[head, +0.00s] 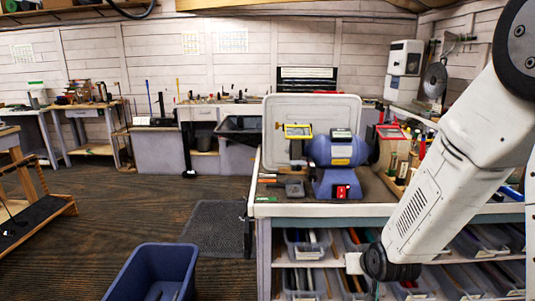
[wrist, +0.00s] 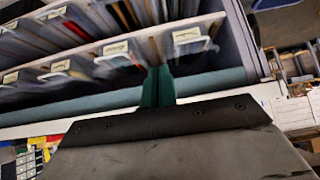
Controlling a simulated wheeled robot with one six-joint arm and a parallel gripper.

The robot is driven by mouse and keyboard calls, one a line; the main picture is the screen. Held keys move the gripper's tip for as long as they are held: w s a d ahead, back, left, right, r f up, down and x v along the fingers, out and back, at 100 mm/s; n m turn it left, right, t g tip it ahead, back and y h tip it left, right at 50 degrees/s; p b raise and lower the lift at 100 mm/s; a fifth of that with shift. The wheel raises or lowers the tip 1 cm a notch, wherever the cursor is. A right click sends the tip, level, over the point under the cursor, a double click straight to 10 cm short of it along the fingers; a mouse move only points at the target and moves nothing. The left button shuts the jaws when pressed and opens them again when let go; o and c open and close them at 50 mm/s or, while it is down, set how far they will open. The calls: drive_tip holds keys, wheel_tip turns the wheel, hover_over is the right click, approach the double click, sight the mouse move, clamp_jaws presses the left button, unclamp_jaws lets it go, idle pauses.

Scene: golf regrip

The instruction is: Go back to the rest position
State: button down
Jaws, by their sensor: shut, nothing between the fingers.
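My gripper (wrist: 157,86) shows in the wrist view as two green fingers pressed together, shut with nothing between them. Behind the fingers is its dark mounting plate. The fingertips point toward shelves of labelled bins (wrist: 75,70), apparently with free space between. In the head view my white arm comes down from the upper right to a black joint in front of the workbench (head: 330,210). The gripper's fingers cannot be made out there.
A blue and grey bench grinder (head: 340,152) stands on the workbench. Grey bins (head: 308,250) fill the shelves below. A blue tub (head: 152,268) stands on the floor at the front. Brown floor (head: 110,205) is open to the left.

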drive_tip(key=s+d+r+g, duration=0.1)
drive_tip(key=s+r+g, duration=0.2)
drive_tip(key=s+r, duration=0.8)
drive_tip(key=s+r+g, duration=0.4)
drive_tip(key=s+r, duration=0.7)
drive_tip(key=s, duration=0.7)
drive_tip(key=shift+s+d, duration=0.3)
drive_tip(key=shift+d, duration=0.1)
drive_tip(key=shift+d, duration=0.1)
